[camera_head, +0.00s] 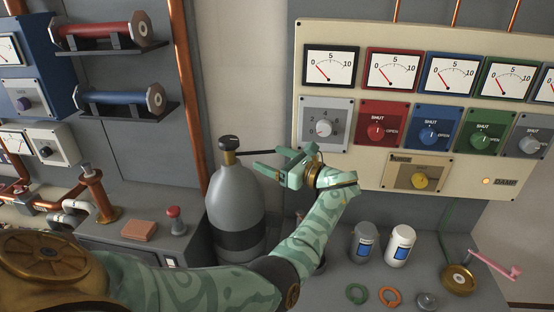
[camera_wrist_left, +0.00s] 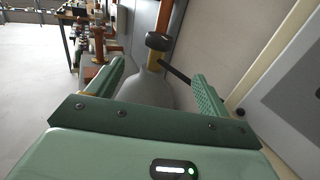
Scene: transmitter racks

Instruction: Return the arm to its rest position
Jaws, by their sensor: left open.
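My left arm comes in from the left and bends up in front of the control panel. My left gripper (camera_head: 257,160) is pale green, open and empty, pointing left toward the top of a grey gas cylinder (camera_head: 235,205). The cylinder stands upright, with a brass neck, a black cap (camera_head: 229,142) and a dark lever (camera_head: 262,153) reaching right, close to the upper finger. In the left wrist view the cylinder (camera_wrist_left: 150,90) and its lever (camera_wrist_left: 176,74) show between and beyond the two spread fingers (camera_wrist_left: 155,82). Contact with the lever cannot be told. My right gripper is not in view.
The cream panel (camera_head: 400,182) with dials and knobs is behind the hand. Two jars (camera_head: 399,246), a green ring (camera_head: 356,293), an orange ring (camera_head: 390,297) and a brass disc with a pink handle (camera_head: 458,281) are on the bench right of my forearm. A red button (camera_head: 174,213) is left.

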